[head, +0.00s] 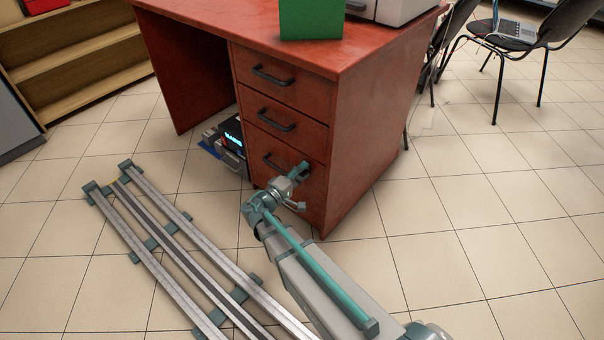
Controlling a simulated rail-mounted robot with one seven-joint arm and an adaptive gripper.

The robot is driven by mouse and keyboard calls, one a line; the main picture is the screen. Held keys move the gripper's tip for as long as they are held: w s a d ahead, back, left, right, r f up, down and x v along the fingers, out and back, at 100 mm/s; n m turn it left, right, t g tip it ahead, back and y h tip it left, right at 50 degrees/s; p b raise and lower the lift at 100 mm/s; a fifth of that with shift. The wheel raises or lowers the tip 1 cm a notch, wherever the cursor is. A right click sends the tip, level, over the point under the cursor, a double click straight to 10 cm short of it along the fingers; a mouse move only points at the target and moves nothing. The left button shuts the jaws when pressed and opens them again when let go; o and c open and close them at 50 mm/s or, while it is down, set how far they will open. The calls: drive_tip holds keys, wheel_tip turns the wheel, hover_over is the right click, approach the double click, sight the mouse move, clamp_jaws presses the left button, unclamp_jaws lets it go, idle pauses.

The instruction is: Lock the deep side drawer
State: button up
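The red wooden desk has a stack of drawers on its front. The deep bottom drawer (258,172) looks shut, its front about level with the ones above. Its dark bar handle (274,162) shows to the left of my gripper (303,171). My gripper is close in front of the right part of this drawer, at about handle height. Whether it touches the drawer or handle, and whether its fingers are open or shut, I cannot tell. The gripper and arm hide part of the drawer front. I can make out no lock or key.
The upper drawer (285,86) and middle drawer (287,123) look shut. A dark device with a lit display (232,138) stands on the floor left of the drawers. A green box (311,20) is on the desktop. Floor rails lie at the lower left; tiles (470,230) to the right are clear.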

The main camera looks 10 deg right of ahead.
drive_tip(key=shift+d, duration=0.1)
clamp_jaws()
